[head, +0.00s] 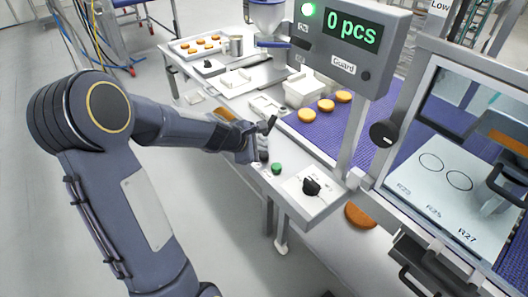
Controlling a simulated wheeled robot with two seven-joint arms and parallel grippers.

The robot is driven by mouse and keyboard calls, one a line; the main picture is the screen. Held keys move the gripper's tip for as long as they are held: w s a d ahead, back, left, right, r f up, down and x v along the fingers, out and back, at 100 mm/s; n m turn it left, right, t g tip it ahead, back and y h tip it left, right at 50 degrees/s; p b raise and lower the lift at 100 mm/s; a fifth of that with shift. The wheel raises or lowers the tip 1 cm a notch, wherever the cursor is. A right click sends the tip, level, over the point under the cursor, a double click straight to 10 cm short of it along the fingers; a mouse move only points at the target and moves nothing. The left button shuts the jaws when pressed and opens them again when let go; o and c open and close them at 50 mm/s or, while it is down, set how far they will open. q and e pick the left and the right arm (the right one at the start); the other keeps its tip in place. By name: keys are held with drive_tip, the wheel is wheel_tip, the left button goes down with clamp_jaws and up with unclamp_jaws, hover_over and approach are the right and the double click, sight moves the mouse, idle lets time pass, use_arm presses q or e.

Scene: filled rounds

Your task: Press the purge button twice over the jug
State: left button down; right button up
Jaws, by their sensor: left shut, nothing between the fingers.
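My left gripper (266,127) is shut and empty, above the near edge of the bench and the control strip. A green button (277,168) sits on that strip, just below and right of the gripper, apart from it. I cannot read a label that marks it as the purge button. A grey metal vessel (236,45), perhaps the jug, stands at the back of the bench, left of a hopper (267,14) with a blue nozzle (271,43). My right gripper is not in view.
A black rotary knob (311,186) is right of the green button. Filled rounds (326,105) lie on the blue belt (312,130). A guard window (450,150) blocks the right.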

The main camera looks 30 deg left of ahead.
sight(261, 156)
use_arm(q)
drive_tip(key=shift+r, duration=0.4)
wheel_tip(261, 156, up, 5)
drive_tip(key=p, duration=0.5)
drive_tip(key=shift+r, duration=0.1)
idle(0.6)
drive_tip(key=s+d+r+m+h, duration=0.2)
drive_tip(key=s+d+r+m, duration=0.4)
drive_tip(key=s+m, duration=0.1)
drive_tip(key=s+d+m+g, duration=0.1)
drive_tip(key=s+d+m, duration=0.2)
drive_tip(key=s+m, duration=0.4)
drive_tip(key=s+d+m+g, duration=0.2)
drive_tip(key=s+m, duration=0.6)
drive_tip(key=s, duration=0.6)
drive_tip(key=shift+d+y, duration=0.4)
drive_tip(key=shift+d, duration=0.1)
